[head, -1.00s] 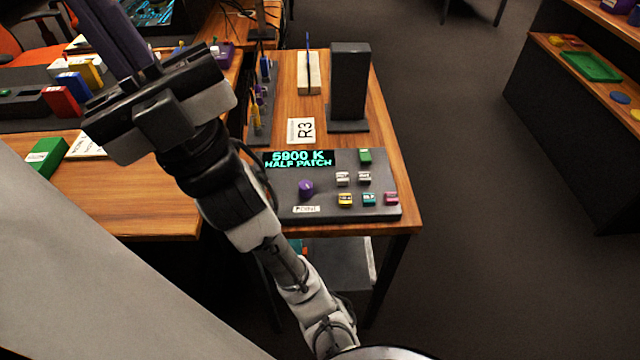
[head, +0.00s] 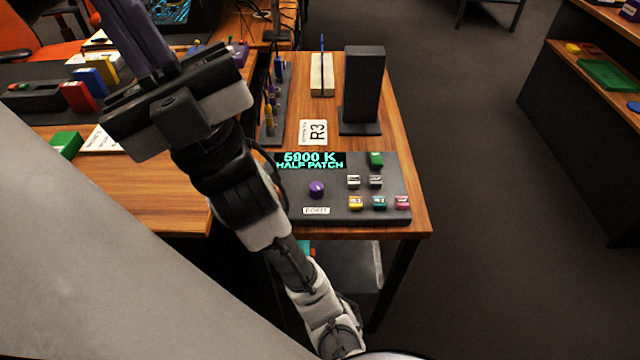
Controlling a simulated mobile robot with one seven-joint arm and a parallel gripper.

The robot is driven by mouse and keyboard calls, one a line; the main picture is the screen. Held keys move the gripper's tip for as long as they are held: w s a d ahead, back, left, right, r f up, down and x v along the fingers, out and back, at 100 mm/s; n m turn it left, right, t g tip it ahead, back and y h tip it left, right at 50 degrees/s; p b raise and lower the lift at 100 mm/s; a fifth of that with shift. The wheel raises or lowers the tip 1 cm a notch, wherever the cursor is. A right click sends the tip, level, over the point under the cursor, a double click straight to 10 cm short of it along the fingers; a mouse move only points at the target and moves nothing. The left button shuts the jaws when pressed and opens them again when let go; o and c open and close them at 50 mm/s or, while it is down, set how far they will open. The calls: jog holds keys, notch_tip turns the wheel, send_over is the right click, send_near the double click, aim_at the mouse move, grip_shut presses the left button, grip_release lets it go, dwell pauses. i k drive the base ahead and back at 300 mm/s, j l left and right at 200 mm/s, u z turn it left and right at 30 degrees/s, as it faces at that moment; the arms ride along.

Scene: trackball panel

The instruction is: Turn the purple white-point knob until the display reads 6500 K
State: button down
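The purple knob (head: 317,189) sits on the left part of a dark grey control panel (head: 335,213), with a small light mark on its top. The display (head: 310,160) at the panel's back left reads 5900 K with HALF PATCH below, in green letters. My gripper (head: 132,30) is at the upper left, well away from the knob and touching nothing that I can see. Its dark purple fingers point up and partly leave the picture, so their opening is unclear. My arm passes just left of the panel and covers its left edge.
The panel also has green, white, yellow, teal and pink buttons (head: 379,202). Behind it are an R3 card (head: 313,132), a black upright block (head: 363,85) and a rack of tools (head: 272,110). Open floor lies right of the table (head: 415,205).

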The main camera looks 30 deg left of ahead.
aim_at(317, 188)
jog(key=k+j, duration=0.1)
jog(key=k+j+u, duration=0.15)
jog(key=u, duration=0.15)
jog(key=k+j+u, duration=0.3)
jog(key=l+u, duration=0.15)
jog(key=u, duration=0.85)
jog(key=i, duration=0.05)
